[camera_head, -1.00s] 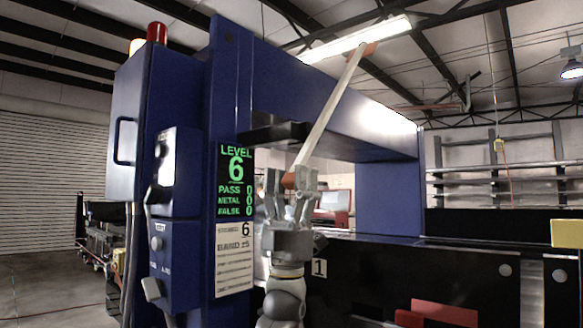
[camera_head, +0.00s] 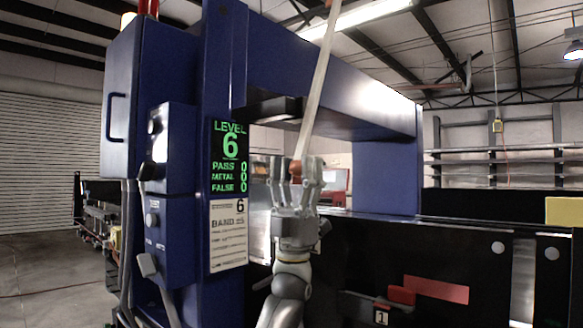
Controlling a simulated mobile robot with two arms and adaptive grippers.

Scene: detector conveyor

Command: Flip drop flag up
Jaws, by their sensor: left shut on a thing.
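My left gripper (camera_head: 296,180) is upright in the middle of the view. Its fingers are shut around the lower end of a long pale wand (camera_head: 319,85), with an orange-brown piece (camera_head: 296,171) between them. The wand leans up and to the right, and its top leaves the view. On the black conveyor side panel, right of the gripper, are a flat red plate (camera_head: 436,289) and a small red block (camera_head: 402,295) at the end of a dark bar. I cannot tell which red part is the drop flag. My right gripper is not in view.
The blue detector arch (camera_head: 388,187) stands behind the gripper. Its green display (camera_head: 230,156) reads level 6. A blue control box (camera_head: 172,215) is at left. A small tag marked 1 (camera_head: 381,317) is low beside the red block. A yellow block (camera_head: 564,211) is at right.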

